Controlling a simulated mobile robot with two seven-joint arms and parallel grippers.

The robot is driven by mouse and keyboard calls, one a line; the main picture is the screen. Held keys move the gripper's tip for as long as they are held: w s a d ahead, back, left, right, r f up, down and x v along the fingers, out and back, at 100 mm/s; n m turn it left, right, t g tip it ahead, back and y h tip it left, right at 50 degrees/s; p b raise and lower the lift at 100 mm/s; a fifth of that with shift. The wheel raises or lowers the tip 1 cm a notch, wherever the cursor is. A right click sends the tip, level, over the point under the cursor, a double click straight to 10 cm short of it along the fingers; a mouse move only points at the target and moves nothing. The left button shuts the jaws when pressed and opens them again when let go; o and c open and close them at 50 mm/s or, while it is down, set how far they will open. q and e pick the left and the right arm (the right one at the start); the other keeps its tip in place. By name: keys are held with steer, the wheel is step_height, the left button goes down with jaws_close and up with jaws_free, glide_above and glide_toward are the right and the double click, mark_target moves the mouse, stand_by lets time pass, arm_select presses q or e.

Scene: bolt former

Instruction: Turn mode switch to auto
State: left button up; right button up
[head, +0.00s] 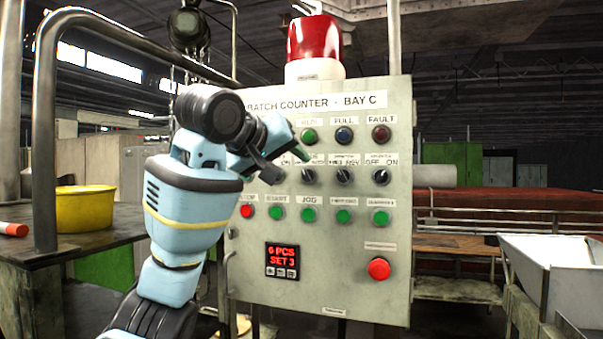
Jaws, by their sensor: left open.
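The grey control panel (335,235) headed "BATCH COUNTER - BAY C" fills the middle of the head view. A row of black rotary switches crosses it: one (308,176) beside my gripper, one (344,176) in the middle, and one (381,177) under an "OFF ON" label. The left end of this row is partly covered by my left gripper, and the labels there are hidden or too small to read. I cannot tell which is the mode switch or its setting. My left gripper (288,168) is open in front of the panel's upper left. My right gripper is out of view.
Lamps including a green one (309,136) sit above the switches. Push buttons including a red one (247,211) sit below, with a large red button (379,269) lower right. A metal rail (45,130) and yellow bucket (85,207) stand left. A white bin (555,270) stands right.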

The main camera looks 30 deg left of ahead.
mark_target(307, 174)
arm_select(q)
steer(key=shift+x, duration=3.05)
steer(key=shift+s, duration=0.1)
steer(key=c, duration=1)
steer(key=m+y, duration=0.2)
steer(key=m, duration=0.1)
steer(key=m+g+y, duration=0.1)
steer(key=shift+d+r, duration=0.1)
steer(key=shift+d, duration=0.2)
steer(key=m+y, duration=0.1)
steer(key=m, duration=0.1)
steer(key=m+y, duration=0.1)
steer(key=m, duration=0.1)
steer(key=shift+d+g+y, duration=0.15)
steer(key=shift+g+y, duration=0.15)
